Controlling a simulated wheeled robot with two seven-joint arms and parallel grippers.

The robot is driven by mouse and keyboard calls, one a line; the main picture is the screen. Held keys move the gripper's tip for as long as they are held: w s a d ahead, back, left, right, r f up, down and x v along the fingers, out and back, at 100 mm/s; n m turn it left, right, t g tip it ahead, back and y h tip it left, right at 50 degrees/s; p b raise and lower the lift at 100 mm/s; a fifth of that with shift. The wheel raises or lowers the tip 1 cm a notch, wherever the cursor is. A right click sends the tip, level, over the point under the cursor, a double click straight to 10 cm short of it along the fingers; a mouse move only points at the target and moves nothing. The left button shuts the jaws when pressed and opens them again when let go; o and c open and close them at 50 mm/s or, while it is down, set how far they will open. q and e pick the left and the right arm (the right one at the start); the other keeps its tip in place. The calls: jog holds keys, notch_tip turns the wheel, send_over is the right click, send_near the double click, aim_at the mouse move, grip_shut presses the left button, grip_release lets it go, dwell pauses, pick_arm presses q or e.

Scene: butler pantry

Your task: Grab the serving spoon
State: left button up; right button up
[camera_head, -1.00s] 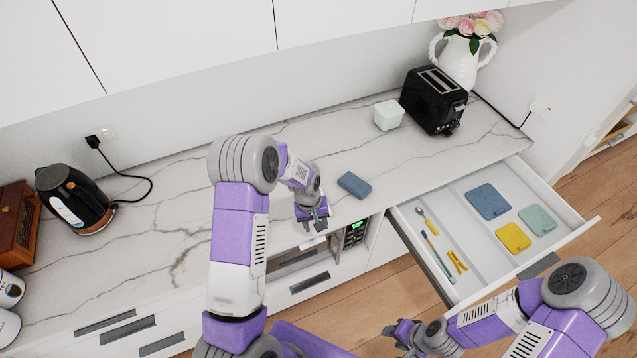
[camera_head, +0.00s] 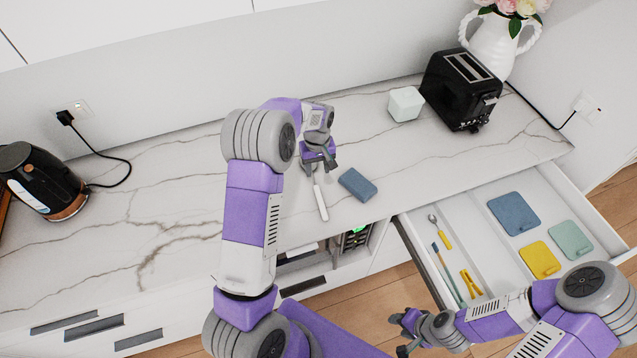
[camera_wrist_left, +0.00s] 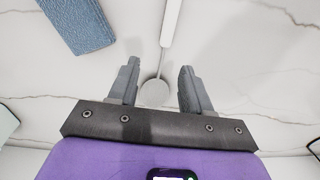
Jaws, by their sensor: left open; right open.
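The serving spoon lies on the marble counter, its pale handle (camera_head: 321,203) pointing toward the front edge. In the left wrist view its round grey bowl (camera_wrist_left: 154,93) and thin neck show, with the white handle (camera_wrist_left: 171,22) running to the top. My left gripper (camera_head: 321,168) is open over the bowl end, which it mostly hides in the head view. In the left wrist view the bowl lies between the open fingers (camera_wrist_left: 157,86), with space on both sides. Whether the fingers touch the counter I cannot tell. My right gripper (camera_head: 400,335) is open and empty, low in front of the drawer.
A blue sponge-like block (camera_head: 358,185) lies just right of the spoon. A white cube (camera_head: 405,104) and black toaster (camera_head: 461,91) stand farther back right. An open drawer (camera_head: 478,250) holds utensils and coloured boards. A kettle (camera_head: 42,183) stands left.

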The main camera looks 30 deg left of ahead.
aim_at(316, 185)
pick_arm(q)
jog(key=shift+s+f, duration=0.2)
jog(key=shift+f, duration=0.25)
jog(key=f, duration=0.5)
jog(key=shift+s+f, duration=0.25)
jog(key=shift+f, duration=0.15)
jog(key=shift+c, duration=0.5)
grip_shut()
